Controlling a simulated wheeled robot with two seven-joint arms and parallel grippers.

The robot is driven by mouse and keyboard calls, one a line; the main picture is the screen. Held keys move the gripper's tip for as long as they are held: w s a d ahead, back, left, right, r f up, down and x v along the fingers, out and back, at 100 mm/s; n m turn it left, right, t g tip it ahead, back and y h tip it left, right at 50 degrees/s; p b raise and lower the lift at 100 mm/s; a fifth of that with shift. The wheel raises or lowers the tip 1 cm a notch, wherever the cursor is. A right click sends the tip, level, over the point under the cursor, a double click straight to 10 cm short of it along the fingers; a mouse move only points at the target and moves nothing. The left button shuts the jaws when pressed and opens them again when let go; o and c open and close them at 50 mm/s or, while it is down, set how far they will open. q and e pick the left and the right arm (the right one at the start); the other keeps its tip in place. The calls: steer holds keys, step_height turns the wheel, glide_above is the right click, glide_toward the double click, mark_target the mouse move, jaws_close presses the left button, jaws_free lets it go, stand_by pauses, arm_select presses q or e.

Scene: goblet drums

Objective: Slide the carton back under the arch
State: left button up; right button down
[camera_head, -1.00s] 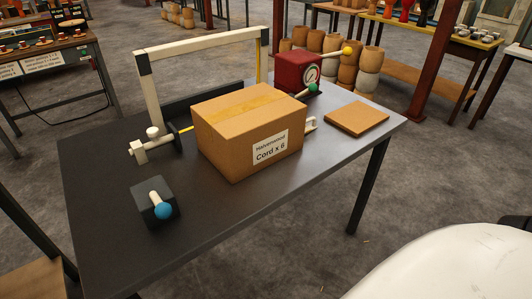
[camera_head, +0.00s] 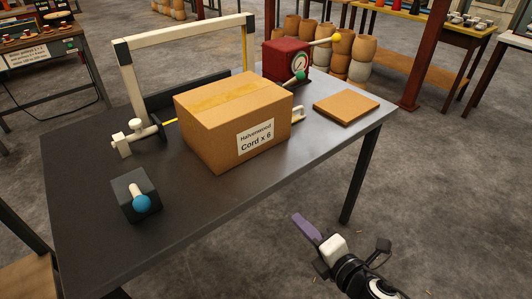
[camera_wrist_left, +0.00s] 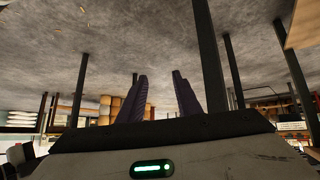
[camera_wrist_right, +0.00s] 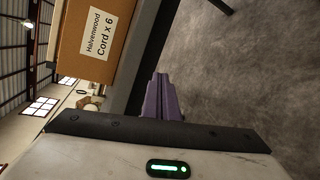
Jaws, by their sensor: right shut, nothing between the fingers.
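The carton (camera_head: 230,122) is a brown taped box with a white label reading "Halvenwood Cord x 6". It sits on the dark table in front of the white arch (camera_head: 190,36), not beneath its top bar. My right gripper (camera_head: 304,228) is off the table's near right side, apart from the carton. In the right wrist view its purple fingers (camera_wrist_right: 160,97) are together and empty, with the carton (camera_wrist_right: 100,38) above left. My left gripper shows only in the left wrist view, where its purple fingers (camera_wrist_left: 162,95) are apart with nothing between them.
A red box with a dial (camera_head: 287,60) and a yellow-tipped lever stands at the back right. A flat brown board (camera_head: 346,107) lies right of the carton. A dark block with a blue knob (camera_head: 134,196) stands front left. A white clamp (camera_head: 136,138) is beside the arch's left leg.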

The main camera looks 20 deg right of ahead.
steer(key=w+r+n+t+y, duration=0.25)
steer(key=w+r+n, duration=0.25)
steer(key=r+n, duration=0.75)
steer(key=n+p, duration=0.1)
steer(key=n, duration=0.4)
glide_toward(252, 144)
steer(key=shift+m+y, duration=0.25)
steer(key=shift+y, duration=0.2)
steer(key=x, duration=0.6)
steer(key=shift+w+d, duration=0.2)
steer(key=shift+d, duration=0.05)
steer(key=shift+w, duration=0.1)
